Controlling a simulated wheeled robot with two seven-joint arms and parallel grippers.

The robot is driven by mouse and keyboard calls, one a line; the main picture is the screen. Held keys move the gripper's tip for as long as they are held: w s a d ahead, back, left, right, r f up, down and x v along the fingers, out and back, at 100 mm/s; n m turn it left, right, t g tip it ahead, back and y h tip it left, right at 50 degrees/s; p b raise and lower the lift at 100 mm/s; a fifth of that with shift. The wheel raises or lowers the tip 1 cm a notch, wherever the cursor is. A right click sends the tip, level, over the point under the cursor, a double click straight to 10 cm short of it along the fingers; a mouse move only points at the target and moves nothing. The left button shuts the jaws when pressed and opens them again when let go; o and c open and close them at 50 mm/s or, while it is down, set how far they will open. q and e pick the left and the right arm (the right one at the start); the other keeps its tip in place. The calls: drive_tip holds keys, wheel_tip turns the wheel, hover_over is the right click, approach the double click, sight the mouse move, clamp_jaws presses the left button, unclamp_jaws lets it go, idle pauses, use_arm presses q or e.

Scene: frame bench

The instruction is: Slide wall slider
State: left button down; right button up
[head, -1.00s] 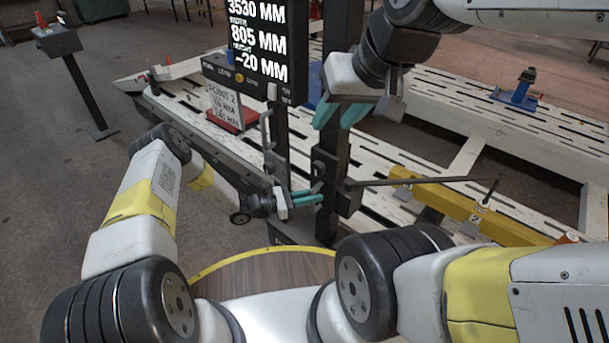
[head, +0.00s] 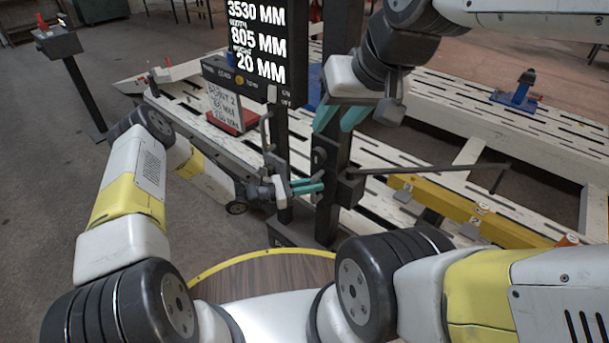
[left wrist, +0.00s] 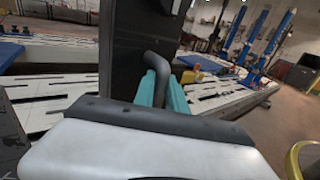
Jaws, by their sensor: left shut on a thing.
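The wall slider (head: 350,188) is a dark block on a black upright post (head: 331,140), with a long thin rod reaching right. My left gripper (head: 318,188) is at the slider's left side, its teal fingers close together. In the left wrist view my left gripper (left wrist: 162,90) is shut on a dark bent handle (left wrist: 153,62), seen between the teal fingers. The exact contact is partly hidden. My right gripper (head: 340,118) hangs in front of the post, above the slider, with its teal fingers apart and empty.
A display (head: 256,40) left of the post reads 3530, 805 and 20 MM. Behind is a white slotted frame bench (head: 400,150) with a yellow beam (head: 450,205). A wooden round top with yellow rim (head: 265,275) is below. A pedestal (head: 80,85) stands far left.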

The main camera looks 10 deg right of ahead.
use_arm(q)
wheel_tip(320, 180, up, 17)
drive_tip(key=shift+f, duration=0.1)
idle(0.3)
drive_tip(key=c, duration=1.6)
unclamp_jaws()
drive_tip(key=shift+c, duration=0.2)
drive_tip(key=a, duration=0.8)
drive_tip(key=shift+s, duration=0.25)
